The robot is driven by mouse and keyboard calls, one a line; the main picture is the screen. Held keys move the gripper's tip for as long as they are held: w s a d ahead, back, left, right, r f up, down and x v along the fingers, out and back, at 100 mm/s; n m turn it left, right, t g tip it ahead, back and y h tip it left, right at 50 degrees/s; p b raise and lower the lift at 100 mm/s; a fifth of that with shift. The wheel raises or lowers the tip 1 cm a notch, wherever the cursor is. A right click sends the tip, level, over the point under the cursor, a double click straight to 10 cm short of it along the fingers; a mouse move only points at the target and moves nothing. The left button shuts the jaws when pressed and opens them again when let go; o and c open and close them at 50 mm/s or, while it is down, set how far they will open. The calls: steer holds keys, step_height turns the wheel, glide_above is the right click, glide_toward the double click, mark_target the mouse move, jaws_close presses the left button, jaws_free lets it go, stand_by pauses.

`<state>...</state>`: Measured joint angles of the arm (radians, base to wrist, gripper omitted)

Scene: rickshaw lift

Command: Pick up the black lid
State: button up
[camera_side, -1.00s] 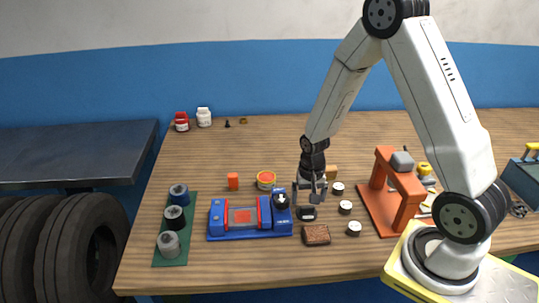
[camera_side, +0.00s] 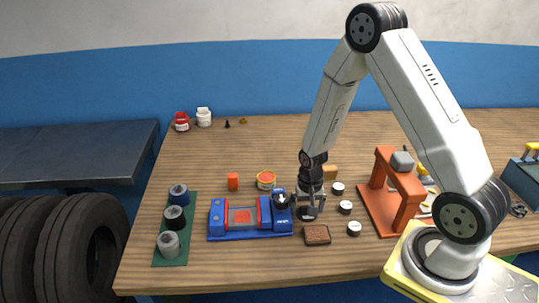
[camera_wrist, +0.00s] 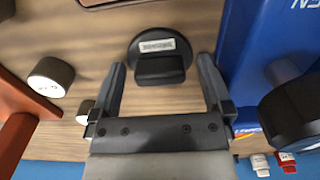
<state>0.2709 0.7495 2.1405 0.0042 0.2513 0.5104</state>
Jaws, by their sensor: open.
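The black lid (camera_wrist: 150,45) is a round black disc with a block-like grip and a small pale label, lying on the wooden table. In the wrist view my gripper (camera_wrist: 161,66) is open, with one finger on each side of the lid's grip and a gap on both sides. In the side view my gripper (camera_side: 310,208) is low over the black lid (camera_side: 306,214), which is partly hidden by the fingers.
A blue vise-like device (camera_side: 250,220) with a black knob (camera_side: 282,200) stands close on the left. A brown block (camera_side: 316,235) lies just in front. Several small white-topped black caps (camera_side: 345,207) and an orange press (camera_side: 405,195) are to the right.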

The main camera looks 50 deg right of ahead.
jaws_close()
steer(key=shift+r, duration=0.15)
steer(key=shift+r, duration=4.85)
steer(key=shift+w, duration=0.15)
steer(key=w+d+n, duration=0.2)
steer(key=w+n, duration=0.4)
steer(key=w, duration=1)
steer(key=shift+w+r, duration=0.35)
